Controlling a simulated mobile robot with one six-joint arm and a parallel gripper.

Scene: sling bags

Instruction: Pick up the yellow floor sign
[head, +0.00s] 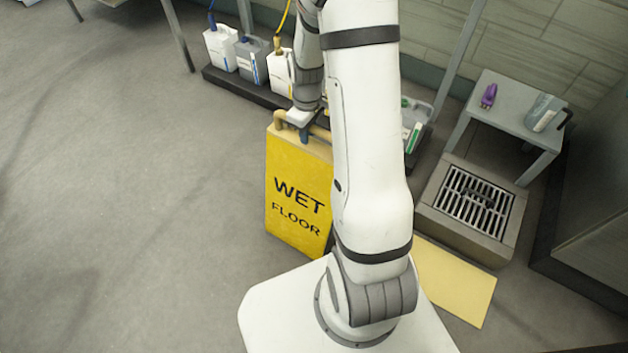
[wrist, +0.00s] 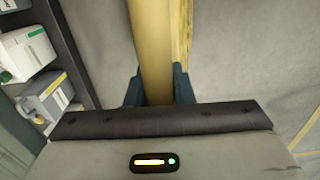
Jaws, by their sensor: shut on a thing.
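The yellow floor sign (head: 297,190) reads "WET FLOOR" and stands upright left of my arm in the head view. Its right edge is partly hidden behind my arm. My gripper (head: 300,123) is at the top of the sign. In the wrist view, the dark fingers of my gripper (wrist: 159,88) are on both sides of the sign's yellow top bar (wrist: 150,45), shut on it. I cannot tell whether the sign's foot touches the floor.
Several jugs (head: 221,47) stand on a dark low rack (head: 228,83) behind the sign. At right are a small grey table (head: 497,107), a floor drain (head: 474,200) and a flat yellow panel (head: 455,280). The floor (head: 130,210) at left is clear.

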